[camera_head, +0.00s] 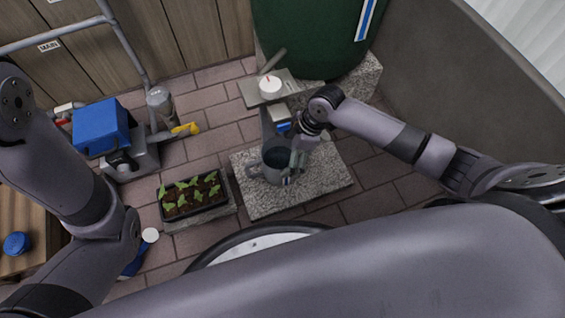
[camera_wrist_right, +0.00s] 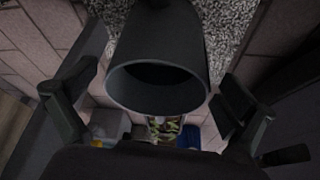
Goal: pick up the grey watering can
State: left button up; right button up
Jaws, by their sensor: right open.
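The grey watering can (camera_head: 268,170) stands on a speckled stone slab (camera_head: 328,172) in the middle of the head view, with its handle side toward the left. Its dark round mouth is open upward. My right gripper (camera_head: 293,165) is at the can's right side, open, and partly covers it. In the right wrist view the can (camera_wrist_right: 160,90) fills the middle, between the spread fingers of my right gripper (camera_wrist_right: 150,100), with gaps visible on both sides. My left arm comes in from the left, but its gripper is out of view.
A black tray of seedlings (camera_head: 196,208) stands left of the slab. A large green barrel (camera_head: 310,40) is behind it. A grey board (camera_head: 250,95) with a white round item (camera_head: 270,87) is near the barrel. A blue box (camera_head: 101,127) is at left. A wall bounds the right.

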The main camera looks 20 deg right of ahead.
jog(key=b+x, duration=0.1)
jog(key=x, duration=0.2)
jog(key=shift+a+f+b, duration=0.1)
jog(key=shift+f+b, duration=0.2)
jog(key=shift+b, duration=0.05)
jog(key=shift+c, duration=0.6)
jog(key=c, duration=1.5)
jog(key=shift+r, duration=0.1)
jog(key=shift+c, duration=0.8)
